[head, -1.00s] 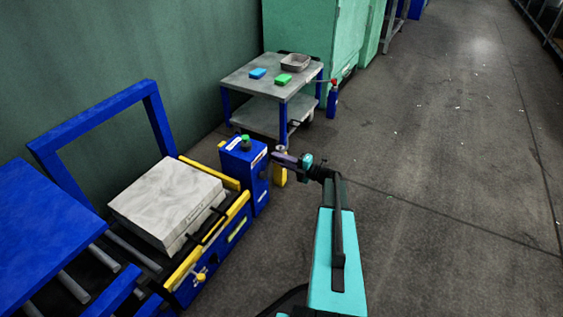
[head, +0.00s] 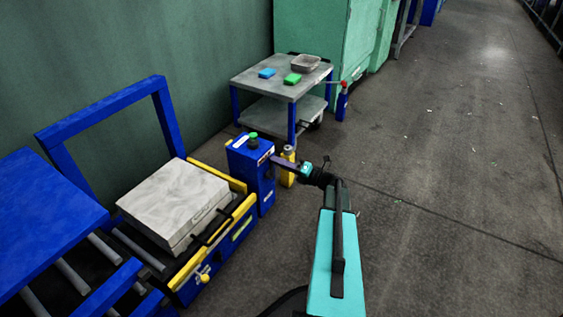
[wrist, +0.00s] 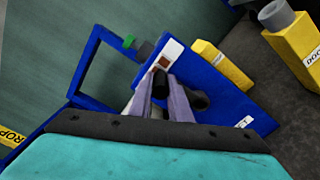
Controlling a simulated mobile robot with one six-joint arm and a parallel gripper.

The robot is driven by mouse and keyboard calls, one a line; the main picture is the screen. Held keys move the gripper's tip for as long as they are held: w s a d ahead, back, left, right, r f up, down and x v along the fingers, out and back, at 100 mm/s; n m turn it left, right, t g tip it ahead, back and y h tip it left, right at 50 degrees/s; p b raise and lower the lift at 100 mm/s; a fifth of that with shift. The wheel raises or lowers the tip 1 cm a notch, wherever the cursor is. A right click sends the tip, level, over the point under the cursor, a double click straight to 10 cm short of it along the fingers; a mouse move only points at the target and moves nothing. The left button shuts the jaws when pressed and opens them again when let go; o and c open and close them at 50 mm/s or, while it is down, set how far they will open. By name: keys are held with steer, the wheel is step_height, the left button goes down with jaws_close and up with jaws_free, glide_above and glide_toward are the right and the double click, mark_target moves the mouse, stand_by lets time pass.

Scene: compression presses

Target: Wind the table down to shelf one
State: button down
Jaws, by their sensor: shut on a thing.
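The roller table (head: 73,277) stands at left, with yellow side rails and a large grey-white block (head: 172,200) lying on it. At its far right end is a blue box (head: 262,197) with a green button on top. It also shows in the wrist view (wrist: 225,95). My gripper (head: 276,161) reaches to the right face of this box. In the wrist view my fingers (wrist: 163,88) are closed around a dark cylindrical handle (wrist: 160,84) in front of the box. The handle's arm is mostly hidden by the fingers. No shelf number is readable.
A yellow post (head: 288,168) stands close behind my gripper. A grey two-tier trolley (head: 277,110) with blue legs carries a blue block, a green block and a grey tray. Floor at right is clear.

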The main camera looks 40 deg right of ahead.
steer(key=shift+w+a+r, duration=0.1)
steer(key=shift+a, duration=0.25)
steer(key=c, duration=1.6)
jaws_free()
steer(key=shift+c, duration=0.2)
steer(key=shift+d+f, duration=0.2)
steer(key=shift+f, duration=0.1)
steer(key=shift+d+r, duration=0.1)
steer(key=shift+r, duration=0.05)
steer(key=shift+p+v, duration=0.3)
steer(key=shift+v, duration=0.65)
steer(key=p+v, duration=0.3)
steer(key=v, duration=0.9)
steer(key=shift+p, duration=0.3)
